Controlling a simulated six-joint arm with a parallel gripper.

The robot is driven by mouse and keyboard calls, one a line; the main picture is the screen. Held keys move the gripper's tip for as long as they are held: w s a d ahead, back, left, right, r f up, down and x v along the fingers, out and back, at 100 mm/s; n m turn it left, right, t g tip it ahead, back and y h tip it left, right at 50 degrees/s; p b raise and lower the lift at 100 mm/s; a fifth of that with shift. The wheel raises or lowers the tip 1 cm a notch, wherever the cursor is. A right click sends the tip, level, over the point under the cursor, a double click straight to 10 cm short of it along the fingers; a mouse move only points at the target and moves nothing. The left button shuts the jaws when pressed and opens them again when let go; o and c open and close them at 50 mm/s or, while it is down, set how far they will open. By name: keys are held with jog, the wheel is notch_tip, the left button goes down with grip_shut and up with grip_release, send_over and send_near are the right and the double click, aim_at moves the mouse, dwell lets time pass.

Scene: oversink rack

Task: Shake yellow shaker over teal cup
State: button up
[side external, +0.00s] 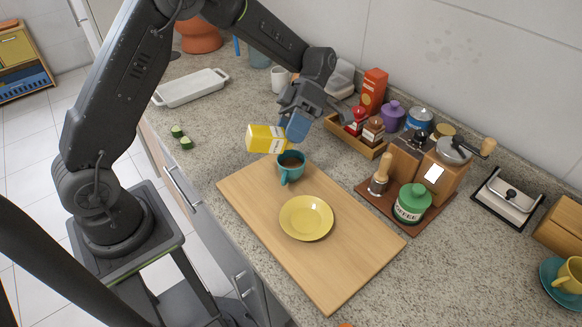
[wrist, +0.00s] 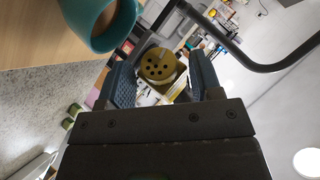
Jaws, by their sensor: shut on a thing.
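The yellow shaker (side external: 265,139) is tipped on its side in my gripper (side external: 292,127), just above and to the left of the teal cup. In the wrist view its perforated end (wrist: 158,66) shows between the two blue finger pads of my gripper (wrist: 162,84). My gripper is shut on the shaker. The teal cup (side external: 287,176) stands upright on the wooden board (side external: 345,262) with something brown inside. Its rim also shows at the upper left of the wrist view (wrist: 125,28). The shaker is apart from the cup.
A yellow plate (side external: 306,218) lies on the board in front of the cup. A wooden tray (side external: 350,136) with a red shaker, a brown shaker and other containers stands behind. A green-lidded coffee jar (side external: 412,203) is at the right. Cut green pieces (side external: 181,138) lie left on the counter.

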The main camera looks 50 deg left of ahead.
aim_at(280, 133)
jog(key=t, duration=0.1)
jog(key=m+t, duration=0.1)
jog(key=r+t, duration=0.1)
jog(key=shift+s+a+r+m+h, duration=0.1)
jog(key=shift+s+m+h, duration=0.15)
jog(key=shift+m+h, duration=0.15)
jog(key=t, duration=0.1)
jog(key=s+r+m+t+h, duration=0.1)
jog(key=t, duration=0.1)
jog(key=r+m+t, duration=0.1)
jog(key=shift+s+a+r+t+h, duration=0.1)
jog(key=shift+s+a+t+h, duration=0.2)
jog(key=shift+a+t, duration=0.1)
jog(key=r+t+h, duration=0.1)
jog(key=s+m+t, duration=0.1)
jog(key=t, duration=0.1)
jog(key=r+m+t+h, duration=0.1)
jog(key=shift+s+a+r+h, duration=0.3)
jog(key=shift+s+a, duration=0.1)
jog(key=r+m+t+h, duration=0.1)
jog(key=s+m+t, duration=0.1)
jog(key=r+t+h, duration=0.1)
jog(key=shift+s+a+r+m+t+h, duration=0.25)
jog(key=shift+a+r+m+t+h, duration=0.05)
jog(key=shift+a+m+t, duration=0.1)
